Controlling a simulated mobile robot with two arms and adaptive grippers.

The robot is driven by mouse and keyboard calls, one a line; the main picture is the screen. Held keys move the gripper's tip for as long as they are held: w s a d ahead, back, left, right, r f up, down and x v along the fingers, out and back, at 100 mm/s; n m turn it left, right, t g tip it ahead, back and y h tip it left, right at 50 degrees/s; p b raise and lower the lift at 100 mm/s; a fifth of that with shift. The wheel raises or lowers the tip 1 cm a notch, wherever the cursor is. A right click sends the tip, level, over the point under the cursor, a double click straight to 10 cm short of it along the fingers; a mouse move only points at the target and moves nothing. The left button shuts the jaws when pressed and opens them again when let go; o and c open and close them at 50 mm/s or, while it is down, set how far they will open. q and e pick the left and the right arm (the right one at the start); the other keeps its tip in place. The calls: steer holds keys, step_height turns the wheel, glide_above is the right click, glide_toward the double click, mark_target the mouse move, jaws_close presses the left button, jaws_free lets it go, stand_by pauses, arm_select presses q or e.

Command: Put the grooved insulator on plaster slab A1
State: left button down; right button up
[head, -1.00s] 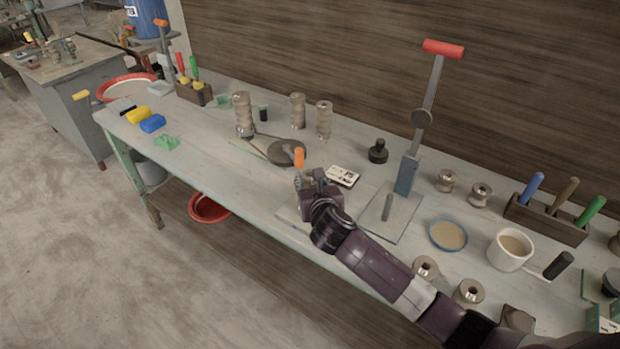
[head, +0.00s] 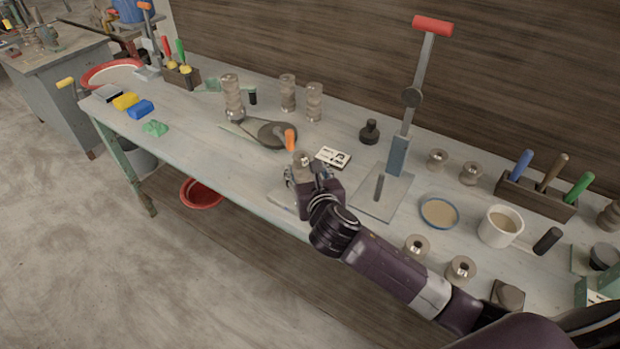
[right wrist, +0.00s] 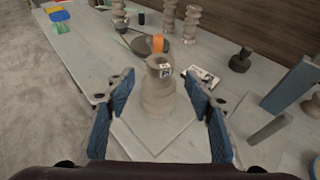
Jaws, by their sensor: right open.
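A beige grooved insulator (right wrist: 158,90) stands upright between the fingers of my right gripper in the right wrist view, with a gap on both sides. Its top shows in the head view (head: 303,158); the gripper hides the rest. My right gripper (right wrist: 160,115) is open around it, and it also shows in the head view (head: 303,178). A pale flat slab (right wrist: 150,148) lies under the insulator, which appears to rest on it. The slab's edge shows in the head view (head: 282,198). I cannot read a name on the slab. My left gripper is out of view.
An orange-handled tool (head: 290,139) and a dark round disc (head: 272,134) are just behind. A white printed card (head: 333,158) lies close by. A lever press (head: 398,155) stands to the right. Several other turned pieces, including a tall one (head: 232,97), stand on the bench.

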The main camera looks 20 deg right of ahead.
steer(key=shift+v, duration=2.6)
